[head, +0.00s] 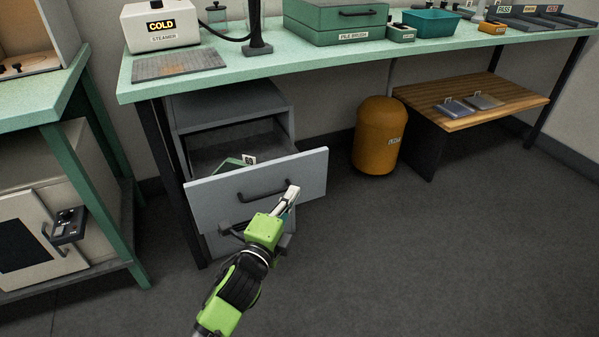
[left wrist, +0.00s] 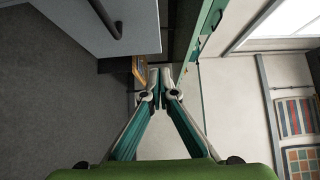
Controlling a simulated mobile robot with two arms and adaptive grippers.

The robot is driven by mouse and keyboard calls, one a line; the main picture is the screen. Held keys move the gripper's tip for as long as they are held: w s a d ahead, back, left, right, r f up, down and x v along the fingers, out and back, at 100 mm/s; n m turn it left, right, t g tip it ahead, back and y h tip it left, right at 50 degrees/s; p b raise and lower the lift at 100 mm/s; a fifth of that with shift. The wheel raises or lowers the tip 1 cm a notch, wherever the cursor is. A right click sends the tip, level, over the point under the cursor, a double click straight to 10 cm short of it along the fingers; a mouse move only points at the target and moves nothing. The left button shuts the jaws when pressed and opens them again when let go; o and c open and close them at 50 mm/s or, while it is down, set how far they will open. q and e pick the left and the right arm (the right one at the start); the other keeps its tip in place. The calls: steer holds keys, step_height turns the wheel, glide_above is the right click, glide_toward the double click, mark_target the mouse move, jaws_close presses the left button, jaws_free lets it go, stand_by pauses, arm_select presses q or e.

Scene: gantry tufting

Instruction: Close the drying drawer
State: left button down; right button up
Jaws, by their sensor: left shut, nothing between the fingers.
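The drying drawer (head: 225,199) is pulled out of the grey cabinet (head: 231,101) under the green bench. Its front panel is grey with a dark bar handle, and a green item with a white tag (head: 249,159) lies inside. My left gripper (head: 293,192) is shut and empty. In the head view its tips overlap the right part of the drawer front, just right of the handle (head: 263,189); whether they touch it I cannot tell. In the left wrist view the closed fingers (left wrist: 160,72) have nothing between them, and the drawer front (left wrist: 110,30) shows at upper left. My right gripper is not in view.
The green bench top (head: 310,58) overhangs the cabinet and holds a steamer (head: 160,25) and a green case (head: 335,20). An orange canister (head: 378,135) stands right of the drawer, beside a low wooden shelf (head: 470,98). The floor at right front is clear.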

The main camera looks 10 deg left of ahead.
arm_select(q)
steer(key=b, duration=0.2)
glide_toward(303, 156)
steer(key=w+d, duration=0.2)
steer(key=d, duration=0.1)
steer(key=w, duration=0.1)
steer(key=w+a, duration=0.1)
steer(key=w, duration=0.1)
steer(key=shift+a+f, duration=0.2)
steer(key=shift+f, duration=0.05)
steer(key=shift+w+a, duration=0.2)
steer(key=shift+w, duration=0.15)
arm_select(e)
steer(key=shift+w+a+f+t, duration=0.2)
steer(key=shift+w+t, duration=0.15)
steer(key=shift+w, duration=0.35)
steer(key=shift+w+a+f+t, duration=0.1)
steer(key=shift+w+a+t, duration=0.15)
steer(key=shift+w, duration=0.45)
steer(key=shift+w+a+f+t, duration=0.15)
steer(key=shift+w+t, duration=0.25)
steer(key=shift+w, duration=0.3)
arm_select(q)
steer(key=shift+w+r, duration=0.1)
steer(key=shift+r, duration=0.05)
